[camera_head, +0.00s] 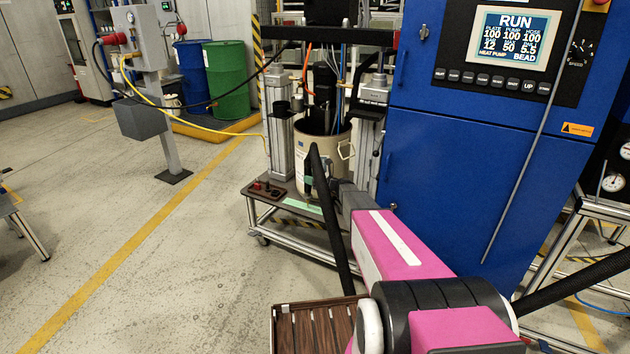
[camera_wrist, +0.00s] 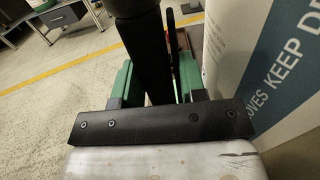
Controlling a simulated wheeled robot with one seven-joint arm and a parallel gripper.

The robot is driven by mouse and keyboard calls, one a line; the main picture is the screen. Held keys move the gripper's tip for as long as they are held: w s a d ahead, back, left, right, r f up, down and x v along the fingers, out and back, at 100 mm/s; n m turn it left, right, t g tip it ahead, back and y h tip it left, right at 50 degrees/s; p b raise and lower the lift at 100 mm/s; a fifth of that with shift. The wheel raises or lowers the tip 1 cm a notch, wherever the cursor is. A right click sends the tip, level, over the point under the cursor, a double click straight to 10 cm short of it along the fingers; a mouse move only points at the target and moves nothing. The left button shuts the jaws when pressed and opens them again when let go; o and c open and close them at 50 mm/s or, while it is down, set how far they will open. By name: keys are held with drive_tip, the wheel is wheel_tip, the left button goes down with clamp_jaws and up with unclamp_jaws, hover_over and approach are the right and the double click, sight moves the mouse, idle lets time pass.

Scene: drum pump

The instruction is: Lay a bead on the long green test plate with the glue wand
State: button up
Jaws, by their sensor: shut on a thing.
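The long green test plate (camera_head: 303,207) lies on the cart's lower deck in front of the cream drum, partly hidden by my arm and the black hose. My gripper (camera_head: 309,178) is just above the plate's right part, beside the drum. In the wrist view my gripper (camera_wrist: 155,85) has green fingers shut on the dark body of the glue wand (camera_wrist: 144,50). The wand's black hose (camera_head: 332,225) arches over and hangs down in front of my arm. The nozzle tip is too small to make out, so I cannot tell whether it touches the plate. No bead is discernible.
The cream drum (camera_head: 312,160) stands close behind my gripper and fills the right of the wrist view (camera_wrist: 265,70). A blue cabinet (camera_head: 470,190) is close on the right; its screen (camera_head: 515,38) reads RUN. Open floor lies left.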

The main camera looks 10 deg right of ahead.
drive_tip(key=x, duration=1.1)
drive_tip(key=shift+a, duration=0.25)
drive_tip(key=o, duration=0.5)
drive_tip(key=shift+a, duration=0.25)
drive_tip(key=shift+o, duration=0.3)
drive_tip(key=shift+w+a, duration=0.15)
drive_tip(key=shift+r, duration=0.1)
wheel_tip(320, 180, up, 7)
idle(0.4)
